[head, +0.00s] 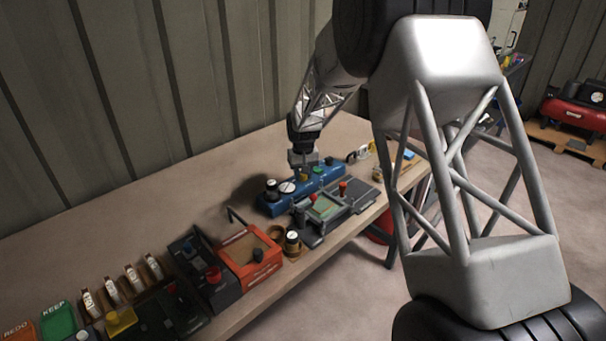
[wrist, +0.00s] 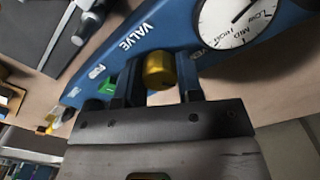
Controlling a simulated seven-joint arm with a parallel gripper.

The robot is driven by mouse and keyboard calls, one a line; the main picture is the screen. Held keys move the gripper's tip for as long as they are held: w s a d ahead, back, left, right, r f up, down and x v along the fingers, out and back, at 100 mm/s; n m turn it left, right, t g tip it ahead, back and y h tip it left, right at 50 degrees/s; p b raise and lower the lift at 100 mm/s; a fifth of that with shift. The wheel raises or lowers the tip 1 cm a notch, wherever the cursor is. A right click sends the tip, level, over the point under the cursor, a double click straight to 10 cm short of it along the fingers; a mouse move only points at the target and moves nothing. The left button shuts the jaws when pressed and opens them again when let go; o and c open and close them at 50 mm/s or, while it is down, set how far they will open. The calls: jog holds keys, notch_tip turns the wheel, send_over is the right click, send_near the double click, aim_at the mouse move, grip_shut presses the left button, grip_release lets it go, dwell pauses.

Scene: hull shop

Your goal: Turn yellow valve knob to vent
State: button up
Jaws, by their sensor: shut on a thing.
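The yellow valve knob (wrist: 158,70) sits on a long blue valve block (wrist: 180,28) marked VALVE. In the wrist view it is between the two fingers of my gripper (wrist: 159,82), which is shut on it. A round white gauge (wrist: 238,18) with LOW, MID and HIGH marks is beside it on the block. A green patch (wrist: 108,86) is on the other side. In the head view my gripper (head: 303,166) reaches down onto the blue block (head: 268,208) from above. The knob's pointing direction cannot be made out.
A grey device with a screen (head: 324,208) stands close in front of the block. An orange box (head: 249,255), dark bins (head: 190,255) and a brown ring-like holder (head: 292,246) stand nearer along the bench (head: 150,215). The bench behind the block is clear.

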jog(key=n, duration=0.5)
jog(key=shift+n, duration=0.4)
jog(key=o, duration=0.9)
jog(key=shift+r, duration=0.1)
notch_tip(320, 180, up, 7)
jog(key=shift+f, duration=0.15)
jog(key=shift+r, duration=0.5)
